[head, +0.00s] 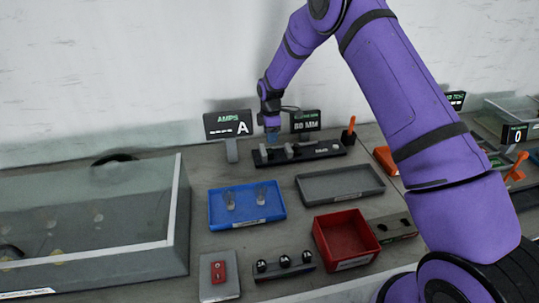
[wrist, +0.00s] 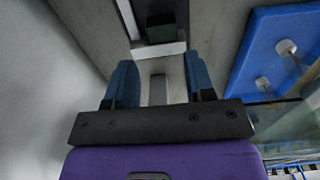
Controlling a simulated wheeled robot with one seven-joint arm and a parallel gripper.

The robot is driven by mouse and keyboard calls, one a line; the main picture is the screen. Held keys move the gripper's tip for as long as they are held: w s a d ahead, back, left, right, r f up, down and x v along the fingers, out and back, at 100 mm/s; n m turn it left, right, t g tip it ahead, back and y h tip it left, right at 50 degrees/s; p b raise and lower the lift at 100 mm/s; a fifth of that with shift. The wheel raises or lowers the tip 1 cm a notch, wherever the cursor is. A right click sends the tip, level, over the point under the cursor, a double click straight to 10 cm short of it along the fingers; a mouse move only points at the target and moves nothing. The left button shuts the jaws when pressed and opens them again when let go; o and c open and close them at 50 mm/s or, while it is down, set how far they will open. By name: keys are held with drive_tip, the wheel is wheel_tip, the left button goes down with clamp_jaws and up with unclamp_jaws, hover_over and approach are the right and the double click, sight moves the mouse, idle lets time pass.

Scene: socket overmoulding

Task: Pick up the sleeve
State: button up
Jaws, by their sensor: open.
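My gripper (head: 271,131) is at the back of the bench, at the left part of a long black fixture (head: 320,155) that bears grey pieces (head: 290,149). In the wrist view its two blue fingers (wrist: 160,78) are apart. A grey upright strip (wrist: 158,92) shows between them; I cannot tell whether it lies within the jaws or beyond. Two small pale, clear-looking cylinders (head: 231,201) stand in the blue tray (head: 217,222), which also shows at the right of the wrist view (wrist: 250,50). I cannot tell for sure which piece is the sleeve.
An AMPS display (head: 228,124) stands left of my gripper and an "80 MM" display (head: 305,121) right of it. A grey tray (head: 340,201), red bin (head: 345,263) and black-knobbed block (head: 284,272) lie in front. A glass-walled box (head: 90,260) fills the left.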

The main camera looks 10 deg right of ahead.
sight(272, 152)
wheel_tip(272, 152, down, 4)
drive_tip(key=shift+r, duration=0.25)
drive_tip(key=shift+d+f, duration=0.2)
drive_tip(key=shift+f, duration=1.15)
drive_tip(key=shift+d+f, duration=0.2)
drive_tip(key=shift+f, duration=1.1)
drive_tip(key=shift+s, duration=0.1)
drive_tip(key=c, duration=0.6)
drive_tip(key=shift+r, duration=0.1)
